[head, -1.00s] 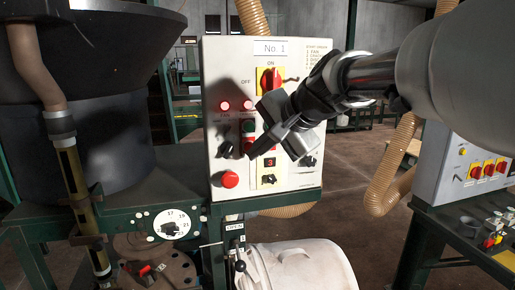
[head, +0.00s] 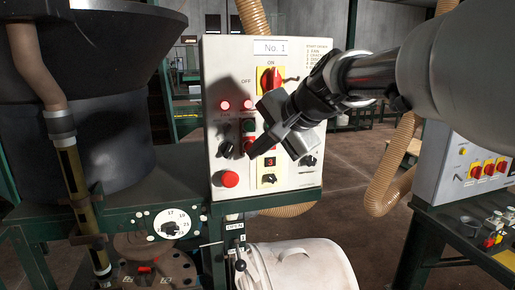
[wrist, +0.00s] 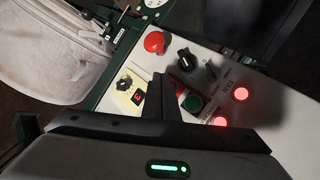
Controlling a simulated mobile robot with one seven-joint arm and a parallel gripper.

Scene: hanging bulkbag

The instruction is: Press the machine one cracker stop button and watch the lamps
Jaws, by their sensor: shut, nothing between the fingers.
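The No. 1 control box (head: 308,185) stands in the middle of the head view. My gripper (head: 253,151) is shut and empty, its tips in front of the green button (head: 249,126) and red button (head: 247,145) pair. The tips partly cover the red button, and I cannot tell whether they touch it. In the wrist view the green button (wrist: 193,104) is beside my fingers (wrist: 158,88), with part of the red one showing. Two lamps glow red, the left lamp (head: 225,105) and right lamp (head: 248,104); both also glow in the wrist view (wrist: 241,94).
A large red button (head: 230,180) is low on the box, with a black knob (head: 226,149) above it. A red rotary switch (head: 269,80) is near the top. A white drum (head: 300,265) stands below. Another control box (head: 465,160) is at right.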

